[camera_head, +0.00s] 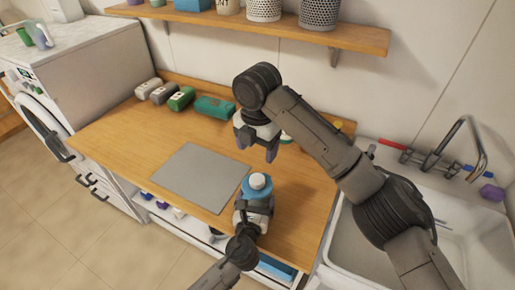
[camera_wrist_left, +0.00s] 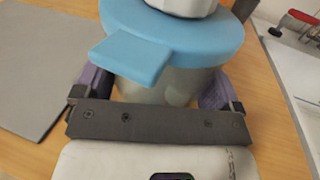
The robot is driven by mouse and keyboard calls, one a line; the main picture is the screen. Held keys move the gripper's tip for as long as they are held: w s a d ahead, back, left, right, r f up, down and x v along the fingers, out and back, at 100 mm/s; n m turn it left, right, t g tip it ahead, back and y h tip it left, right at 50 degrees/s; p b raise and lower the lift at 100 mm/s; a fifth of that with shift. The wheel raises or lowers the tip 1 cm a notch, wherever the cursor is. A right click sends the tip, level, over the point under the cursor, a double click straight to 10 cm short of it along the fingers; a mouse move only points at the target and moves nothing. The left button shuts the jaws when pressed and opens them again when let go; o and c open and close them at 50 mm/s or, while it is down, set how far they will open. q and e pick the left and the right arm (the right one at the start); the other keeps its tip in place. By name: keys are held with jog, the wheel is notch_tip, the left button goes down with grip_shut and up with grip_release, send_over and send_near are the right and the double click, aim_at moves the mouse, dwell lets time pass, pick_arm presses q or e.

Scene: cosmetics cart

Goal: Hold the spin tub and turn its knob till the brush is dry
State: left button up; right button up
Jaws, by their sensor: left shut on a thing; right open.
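The spin tub (camera_head: 258,190) stands upright near the front edge of the wooden counter, with a blue lid and a white knob (camera_head: 258,181) on top. In the left wrist view its blue lid (camera_wrist_left: 175,42) and pale body (camera_wrist_left: 160,85) fill the top middle; the knob (camera_wrist_left: 183,5) is cut off by the frame. My left gripper (camera_head: 254,204) is shut on the tub's body, one purple finger on each side. My right gripper (camera_head: 256,143) is open and empty, behind and above the tub, fingers pointing down. I cannot see the brush.
A grey mat (camera_head: 200,177) lies left of the tub. A teal case (camera_head: 215,107) and a green container (camera_head: 181,98) stand at the back. A sink (camera_head: 450,225) with a tap (camera_head: 470,135) is at the right. A shelf (camera_head: 270,30) runs above. The counter's left part is clear.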

pick_arm(q)
jog(key=o, duration=0.8)
jog(key=shift+s, duration=0.1)
